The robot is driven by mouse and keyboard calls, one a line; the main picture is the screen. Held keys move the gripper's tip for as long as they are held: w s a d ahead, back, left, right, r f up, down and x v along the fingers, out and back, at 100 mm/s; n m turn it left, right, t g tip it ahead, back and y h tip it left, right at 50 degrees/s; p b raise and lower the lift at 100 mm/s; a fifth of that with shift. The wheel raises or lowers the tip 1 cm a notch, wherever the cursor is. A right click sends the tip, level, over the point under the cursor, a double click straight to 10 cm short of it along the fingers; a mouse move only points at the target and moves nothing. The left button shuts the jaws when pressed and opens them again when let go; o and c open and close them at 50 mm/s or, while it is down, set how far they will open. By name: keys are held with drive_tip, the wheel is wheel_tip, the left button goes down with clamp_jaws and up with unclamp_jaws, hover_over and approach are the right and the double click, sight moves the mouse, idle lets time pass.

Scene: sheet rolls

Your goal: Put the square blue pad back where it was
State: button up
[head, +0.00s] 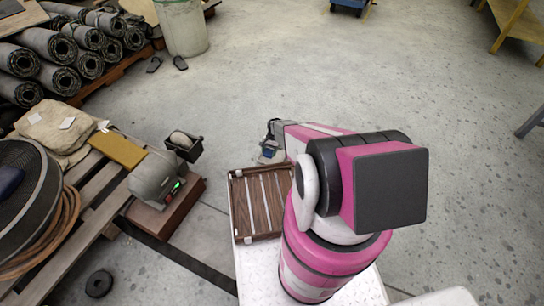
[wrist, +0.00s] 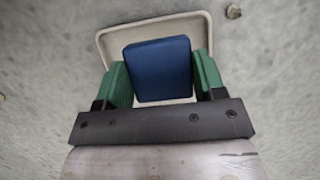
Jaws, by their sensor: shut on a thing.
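The square blue pad (wrist: 160,70) sits between the two green fingers of my gripper (wrist: 163,80) in the wrist view. The fingers are shut on its left and right sides. A pale beige rounded rim (wrist: 150,24) shows behind and around the pad; I cannot tell whether the pad touches it. In the head view my gripper (head: 269,143) is past the far edge of the brown slatted tray (head: 236,190), mostly hidden by my arm. A small patch of the blue pad (head: 268,153) shows there.
The slatted tray lies on a white plate. A pallet with a large reel (head: 30,200) and dark rolls (head: 50,45) fill the left.

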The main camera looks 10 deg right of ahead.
drive_tip(key=shift+w+d+f, duration=0.25)
drive_tip(key=shift+d+f, duration=0.1)
drive_tip(key=shift+d, duration=0.15)
drive_tip(key=shift+w+d+f, duration=0.2)
drive_tip(key=shift+d+f, duration=0.1)
drive_tip(key=shift+d, duration=0.15)
drive_tip(key=shift+f, duration=1.95)
drive_tip(key=shift+f, duration=0.4)
